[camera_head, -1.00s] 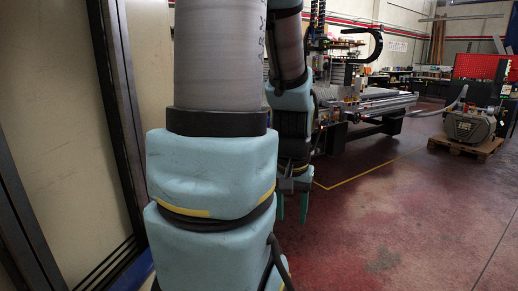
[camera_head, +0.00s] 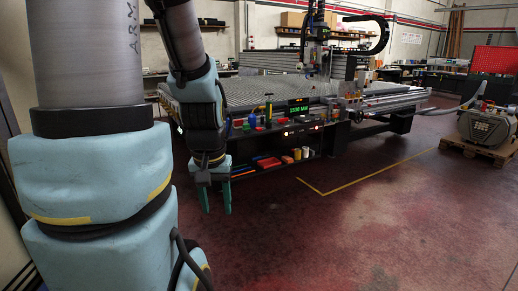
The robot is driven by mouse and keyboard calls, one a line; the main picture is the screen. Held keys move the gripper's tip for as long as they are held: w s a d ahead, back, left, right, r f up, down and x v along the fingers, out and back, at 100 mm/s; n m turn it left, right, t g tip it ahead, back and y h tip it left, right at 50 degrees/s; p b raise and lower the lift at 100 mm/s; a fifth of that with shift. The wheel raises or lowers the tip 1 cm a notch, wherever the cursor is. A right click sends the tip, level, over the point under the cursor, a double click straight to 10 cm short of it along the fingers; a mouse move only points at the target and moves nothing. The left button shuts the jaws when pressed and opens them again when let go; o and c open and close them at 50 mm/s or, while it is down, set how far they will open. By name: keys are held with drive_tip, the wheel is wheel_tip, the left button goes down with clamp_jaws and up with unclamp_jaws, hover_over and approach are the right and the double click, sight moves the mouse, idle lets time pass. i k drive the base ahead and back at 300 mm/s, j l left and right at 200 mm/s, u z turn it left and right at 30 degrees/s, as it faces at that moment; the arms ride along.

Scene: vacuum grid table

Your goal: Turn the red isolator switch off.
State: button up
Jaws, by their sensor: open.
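My gripper (camera_head: 216,206) hangs pointing down at the left of centre, with its two green fingers apart and nothing between them. It is in front of the left part of the vacuum grid table (camera_head: 275,90), above the red-brown floor. I cannot clearly pick out the red isolator switch. Small details along the table's front edge are too small to tell, and my arm hides part of the table's left end.
A shelf under the table holds coloured blocks and cylinders (camera_head: 268,163). A grey machine sits on a wooden pallet (camera_head: 478,151) at the right. The floor (camera_head: 370,220) in front is clear, marked by a yellow line.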

sight(281, 121)
drive_tip(key=i+l, duration=0.15)
drive_tip(key=l, duration=0.2)
drive_tip(key=i+l+u, duration=0.1)
drive_tip(key=l, duration=0.2)
drive_tip(key=i+l+u, duration=0.1)
drive_tip(key=l, duration=0.25)
drive_tip(key=i+l, duration=0.25)
drive_tip(key=i+l+u, duration=0.1)
drive_tip(key=l, duration=0.35)
drive_tip(key=i+l, duration=0.15)
drive_tip(key=l, duration=0.2)
drive_tip(key=i+l+u, duration=0.1)
drive_tip(key=l, duration=0.3)
drive_tip(key=i+l, duration=0.1)
drive_tip(key=l, duration=0.3)
drive_tip(key=i+l, duration=0.15)
drive_tip(key=l, duration=0.2)
drive_tip(key=i+l, duration=0.1)
drive_tip(key=l, duration=0.3)
drive_tip(key=i+l, duration=0.15)
drive_tip(key=l, duration=0.2)
drive_tip(key=i, duration=1)
